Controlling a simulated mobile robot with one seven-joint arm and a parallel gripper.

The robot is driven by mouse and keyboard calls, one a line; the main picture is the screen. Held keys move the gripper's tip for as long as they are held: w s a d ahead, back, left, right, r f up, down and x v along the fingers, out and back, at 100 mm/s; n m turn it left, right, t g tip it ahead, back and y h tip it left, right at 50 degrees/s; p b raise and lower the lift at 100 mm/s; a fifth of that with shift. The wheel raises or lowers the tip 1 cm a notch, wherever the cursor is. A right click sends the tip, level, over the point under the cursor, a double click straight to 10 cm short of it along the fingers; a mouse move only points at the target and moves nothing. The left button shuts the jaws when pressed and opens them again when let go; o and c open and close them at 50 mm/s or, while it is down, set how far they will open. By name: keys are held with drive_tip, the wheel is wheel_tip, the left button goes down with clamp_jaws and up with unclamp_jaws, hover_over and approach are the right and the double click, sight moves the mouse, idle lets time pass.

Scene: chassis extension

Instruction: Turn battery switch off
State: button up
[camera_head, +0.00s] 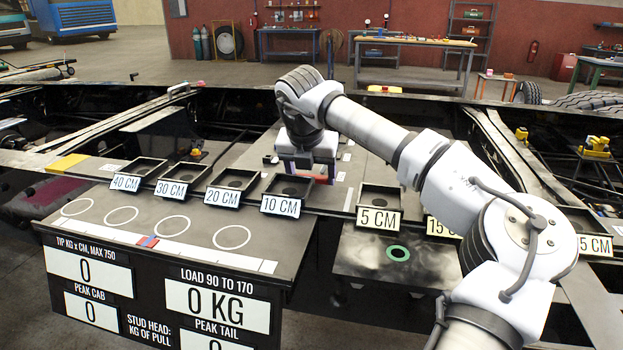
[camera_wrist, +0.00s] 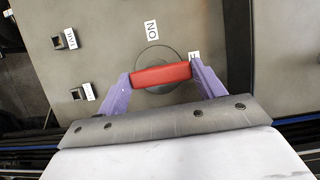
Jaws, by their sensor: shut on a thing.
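In the wrist view the battery switch shows as a red bar handle (camera_wrist: 161,75) on a round grey disc (camera_wrist: 156,54) set in a flat panel. The handle lies nearly level across the picture. An "ON" label (camera_wrist: 151,31) sits above the disc. A second label (camera_wrist: 194,56) at the right is mostly hidden by a finger; only its edge and a letter part show. My gripper (camera_wrist: 161,77) has its purple fingers at the two ends of the handle, shut on it. In the head view my gripper (camera_head: 305,172) points down at the panel, hiding most of the switch.
Two small dark clips with labels (camera_wrist: 66,40) stand left of the switch. Several open trays with distance labels, such as the 10 CM tray (camera_head: 287,187) and the 5 CM tray (camera_head: 379,197), line the panel near my arm. A load-reading board (camera_head: 160,290) hangs at the front.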

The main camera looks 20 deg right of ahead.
idle(0.4)
drive_tip(key=o, duration=1)
drive_tip(key=shift+r, duration=0.1)
drive_tip(key=v, duration=1.3)
drive_tip(key=shift+s+a+r, duration=0.2)
drive_tip(key=shift+r, duration=0.05)
drive_tip(key=shift+r, duration=0.1)
